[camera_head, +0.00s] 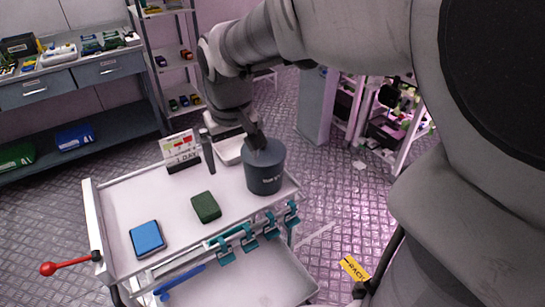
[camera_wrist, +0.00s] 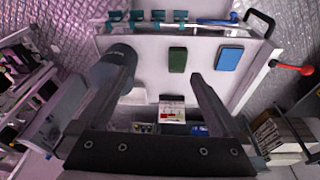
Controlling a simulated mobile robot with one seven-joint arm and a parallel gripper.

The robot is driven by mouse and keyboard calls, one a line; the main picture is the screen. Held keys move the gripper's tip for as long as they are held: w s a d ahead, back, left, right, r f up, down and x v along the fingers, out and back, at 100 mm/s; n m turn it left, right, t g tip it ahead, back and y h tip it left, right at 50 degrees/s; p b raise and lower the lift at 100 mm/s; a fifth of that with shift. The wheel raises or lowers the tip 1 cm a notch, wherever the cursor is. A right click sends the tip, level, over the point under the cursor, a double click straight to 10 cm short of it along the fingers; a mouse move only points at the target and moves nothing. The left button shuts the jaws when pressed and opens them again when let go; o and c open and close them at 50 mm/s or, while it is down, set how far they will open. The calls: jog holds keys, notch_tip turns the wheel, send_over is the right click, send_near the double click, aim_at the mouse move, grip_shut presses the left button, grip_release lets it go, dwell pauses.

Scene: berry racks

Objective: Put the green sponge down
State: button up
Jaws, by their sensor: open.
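The green sponge (camera_head: 206,207) lies flat on the white cart top (camera_head: 165,210), between a blue flat block and a grey bucket. It also shows in the wrist view (camera_wrist: 177,60), beyond my fingertips. My gripper (camera_head: 231,145) is above the back part of the cart, partly hidden by my arm in the head view. In the wrist view my gripper (camera_wrist: 160,70) has its two fingers wide apart with nothing between them. It is apart from the sponge.
The grey bucket (camera_head: 264,172) stands on the right of the cart, close to one finger. A blue flat block (camera_head: 147,238) lies front left. A small sign (camera_head: 182,152) stands at the back. Teal clips (camera_head: 248,240) line the front edge. A red-knobbed lever (camera_head: 48,268) sticks out left.

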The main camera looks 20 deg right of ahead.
jog(key=s+d+r+t, duration=0.1)
jog(key=s+r, duration=0.1)
jog(key=s, duration=0.5)
jog(key=s+d+r+m+t, duration=0.1)
jog(key=s+d+r+t, duration=0.1)
jog(key=s, duration=0.5)
jog(key=shift+s+d, duration=0.15)
jog(key=shift+s, duration=0.05)
dwell(0.5)
